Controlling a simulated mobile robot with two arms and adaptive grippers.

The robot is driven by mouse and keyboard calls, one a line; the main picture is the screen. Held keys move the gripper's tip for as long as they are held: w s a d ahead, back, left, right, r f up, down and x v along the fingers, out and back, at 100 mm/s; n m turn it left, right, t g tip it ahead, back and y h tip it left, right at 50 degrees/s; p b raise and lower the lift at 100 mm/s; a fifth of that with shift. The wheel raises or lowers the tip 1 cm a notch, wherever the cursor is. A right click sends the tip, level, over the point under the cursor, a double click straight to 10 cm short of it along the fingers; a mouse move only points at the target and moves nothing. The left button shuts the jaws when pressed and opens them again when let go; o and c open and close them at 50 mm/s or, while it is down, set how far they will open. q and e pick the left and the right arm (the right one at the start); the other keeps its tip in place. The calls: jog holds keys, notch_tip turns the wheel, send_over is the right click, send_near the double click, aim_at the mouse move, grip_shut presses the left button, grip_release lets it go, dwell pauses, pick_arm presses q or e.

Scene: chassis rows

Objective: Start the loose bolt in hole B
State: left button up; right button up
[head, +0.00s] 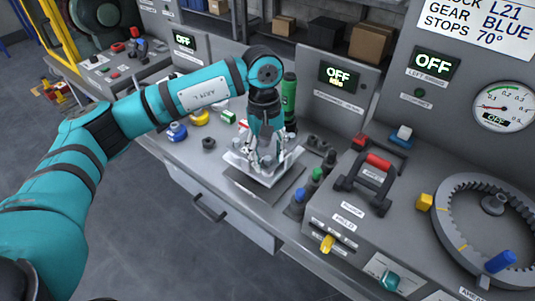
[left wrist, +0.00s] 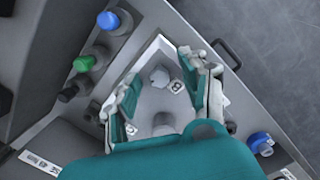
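A white chassis plate (head: 287,163) lies on a dark mat on the grey bench in the head view. The plate also shows in the left wrist view (left wrist: 146,62), with a label "B" (left wrist: 175,86) on it. A grey bolt-like piece (left wrist: 160,76) stands beside that label, between and beyond the fingertips; I cannot tell whether it sits in a hole. A second grey round piece (left wrist: 163,122) is nearer the palm. My left gripper (head: 262,155) points down over the plate. Its fingers (left wrist: 165,82) are apart, with no grip visible. My right gripper is in neither view.
Blue, green and black knobs (head: 317,175) stand right of the plate. A red-handled fixture (head: 378,162) and a ring gear (head: 450,235) are farther right. A blue-capped piece (head: 177,131) stands left.

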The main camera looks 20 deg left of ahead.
pick_arm(q)
jog(key=shift+r, duration=0.1)
notch_tip(320, 180, up, 12)
jog(key=w, duration=0.1)
jog(key=shift+a, duration=0.45)
jog(key=shift+f, duration=0.2)
